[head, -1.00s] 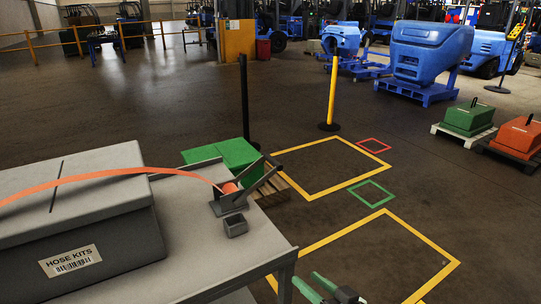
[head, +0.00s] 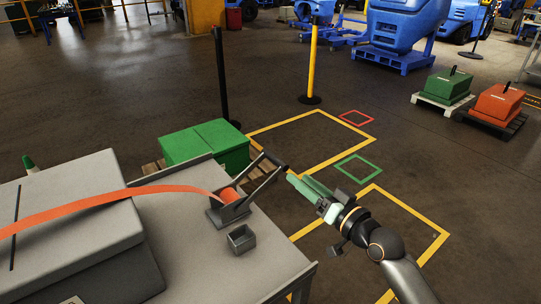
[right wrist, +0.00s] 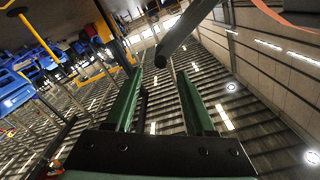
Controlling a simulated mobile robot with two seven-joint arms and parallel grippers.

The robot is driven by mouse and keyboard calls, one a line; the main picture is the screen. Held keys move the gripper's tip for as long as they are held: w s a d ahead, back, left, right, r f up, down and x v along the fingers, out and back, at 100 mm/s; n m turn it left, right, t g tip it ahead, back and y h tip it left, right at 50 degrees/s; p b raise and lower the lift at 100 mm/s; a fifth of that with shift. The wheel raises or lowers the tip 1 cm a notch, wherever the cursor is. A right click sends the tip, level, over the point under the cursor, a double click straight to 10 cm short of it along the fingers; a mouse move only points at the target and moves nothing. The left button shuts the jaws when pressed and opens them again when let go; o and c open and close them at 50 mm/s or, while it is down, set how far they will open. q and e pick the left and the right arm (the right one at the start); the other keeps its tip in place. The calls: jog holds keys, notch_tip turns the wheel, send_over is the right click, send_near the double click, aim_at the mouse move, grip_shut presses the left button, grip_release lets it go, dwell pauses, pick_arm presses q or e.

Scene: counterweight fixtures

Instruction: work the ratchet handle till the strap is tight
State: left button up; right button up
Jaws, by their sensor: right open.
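The ratchet (head: 229,210) is bolted at the table's far right corner, its handle (head: 262,178) tilted up and to the right, ending in a dark grip bar. The orange strap (head: 120,201) runs from the ratchet over a grey box (head: 62,215) in a loose bow. My right gripper (head: 291,177) is open at the handle's outer end. In the right wrist view, the dark bar (right wrist: 188,30) ends in line with the gap between the open fingers (right wrist: 160,78), with nothing gripped. A green and white tip (head: 29,164) behind the box looks like my left gripper, mostly hidden.
Green crates (head: 205,145) on a pallet stand behind the table. Black and yellow posts (head: 316,60) stand farther back. Taped floor squares to the right are empty.

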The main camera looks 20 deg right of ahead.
aim_at(267, 153)
jog(key=b+x, duration=0.1)
jog(key=x, duration=1)
jog(key=shift+w, duration=0.1)
jog(key=shift+c, duration=0.2)
grip_shut()
dwell(0.9)
